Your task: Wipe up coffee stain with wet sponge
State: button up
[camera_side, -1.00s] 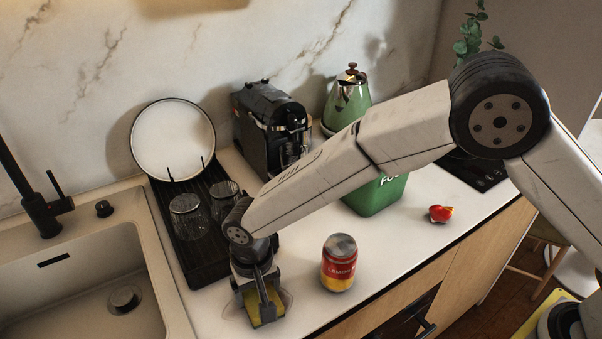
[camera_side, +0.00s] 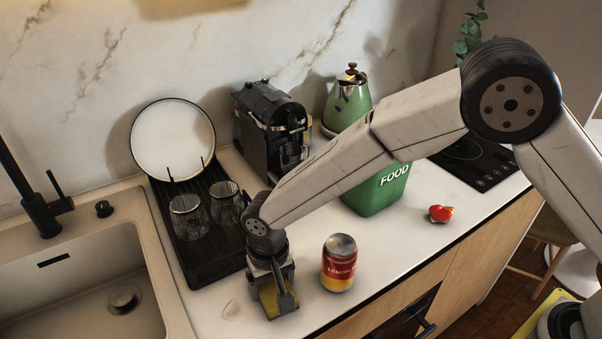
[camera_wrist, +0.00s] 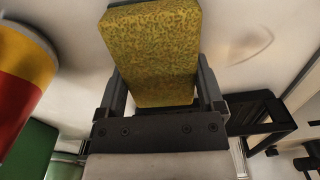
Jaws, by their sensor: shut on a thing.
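My gripper (camera_side: 276,296) is shut on a yellow sponge (camera_side: 267,300), low over the counter near its front edge. In the wrist view my gripper (camera_wrist: 160,92) has one finger on each side of the sponge (camera_wrist: 150,50), which has a speckled yellow-green face. I cannot tell whether the sponge touches the counter. The coffee stain (camera_side: 231,309) is a faint brownish mark just left of the sponge. It also shows as a pale curved mark (camera_wrist: 252,45) in the wrist view. Any stain under the sponge is hidden.
A red and yellow can (camera_side: 339,264) stands close to the right of my gripper. A black drying rack (camera_side: 207,262) with two glasses is behind-left, and the sink (camera_side: 75,285) is at left. A green food bin (camera_side: 376,195) stands behind the can.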

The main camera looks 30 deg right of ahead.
aim_at(220, 318)
jog(key=shift+a, duration=5.4)
notch_tip(220, 318, up, 8)
